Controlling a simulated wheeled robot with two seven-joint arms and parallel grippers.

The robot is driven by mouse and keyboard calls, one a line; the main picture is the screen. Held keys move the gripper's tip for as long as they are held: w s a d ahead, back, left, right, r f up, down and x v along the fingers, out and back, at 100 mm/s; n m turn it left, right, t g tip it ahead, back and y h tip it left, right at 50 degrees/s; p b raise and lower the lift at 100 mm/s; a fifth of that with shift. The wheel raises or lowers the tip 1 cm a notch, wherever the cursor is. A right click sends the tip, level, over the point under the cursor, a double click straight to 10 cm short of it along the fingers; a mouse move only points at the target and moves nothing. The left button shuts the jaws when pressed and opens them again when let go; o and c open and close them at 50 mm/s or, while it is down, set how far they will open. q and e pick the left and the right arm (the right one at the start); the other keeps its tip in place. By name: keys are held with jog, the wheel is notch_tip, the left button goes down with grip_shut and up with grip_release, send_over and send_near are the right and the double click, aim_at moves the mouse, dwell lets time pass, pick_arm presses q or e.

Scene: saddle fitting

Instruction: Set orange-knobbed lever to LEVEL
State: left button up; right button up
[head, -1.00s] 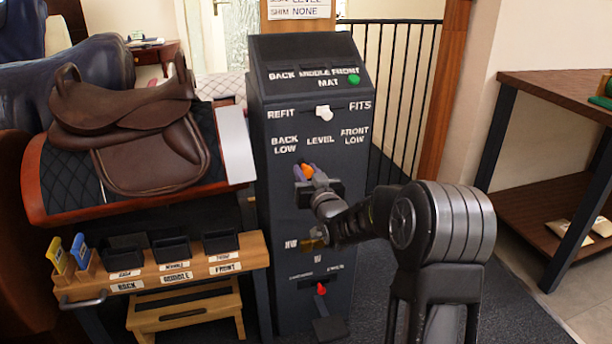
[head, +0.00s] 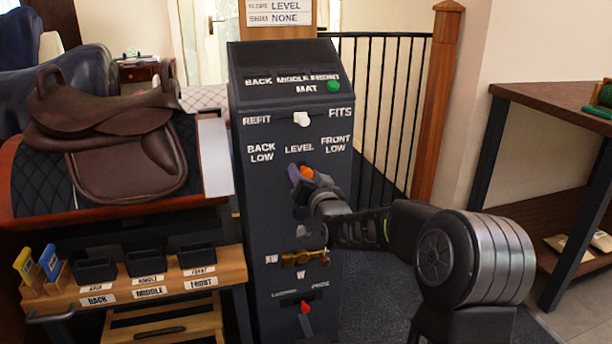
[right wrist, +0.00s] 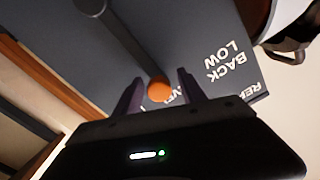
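The lever's orange knob (head: 306,172) is on the front of the dark console (head: 290,220), just below and slightly right of the LEVEL label (head: 299,149). My right gripper (head: 301,171) is at the knob, its purple fingers beside it. In the right wrist view the knob (right wrist: 159,89) lies between the two fingers of the gripper (right wrist: 158,84), with a gap on each side. The fingers are apart. The grey lever stem (right wrist: 125,40) runs up-left from the knob. My left gripper is not in view.
Above the lever is a white REFIT/FITS knob (head: 301,119). Below are a brass knob (head: 303,259) and a small red lever (head: 305,307). A brown saddle (head: 110,140) stands left, above a wooden tray shelf (head: 235,265). A table (head: 550,105) stands right.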

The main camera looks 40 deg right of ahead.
jog(key=v, duration=0.7)
jog(key=shift+s+p, duration=0.4)
jog(key=shift+p, duration=0.05)
jog(key=shift+a, duration=0.1)
